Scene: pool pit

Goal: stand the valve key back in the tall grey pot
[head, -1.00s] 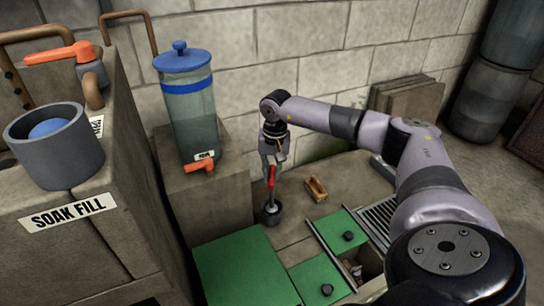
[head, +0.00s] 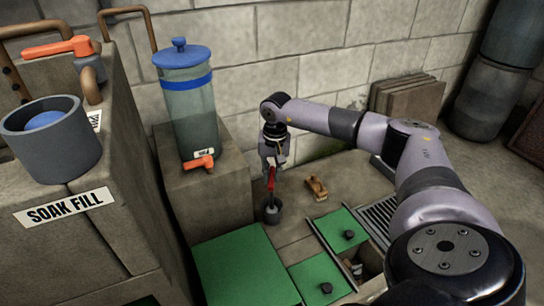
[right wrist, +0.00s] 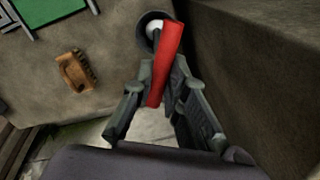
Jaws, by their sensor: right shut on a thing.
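The valve key (head: 271,178) is red and roughly upright, with a greyer lower part. My right gripper (head: 272,160) is shut on it near its top. The grey pot (head: 272,214) stands on the floor directly below. The key's lower end is at the pot's mouth, and I cannot tell how deep it reaches. In the right wrist view, the red key (right wrist: 168,58) lies between the fingers (right wrist: 160,88) and overlaps the dark pot rim (right wrist: 146,20). A pale round shape shows inside the rim. My left gripper is not in view.
A wooden brush-like block (head: 316,188) lies right of the pot. Green covers (head: 245,270), an open pit slot and a grate (head: 378,222) are nearer. A blue-lidded dispenser (head: 188,105) stands on a stone block at left. A wider grey tub (head: 50,150) holds a blue ball.

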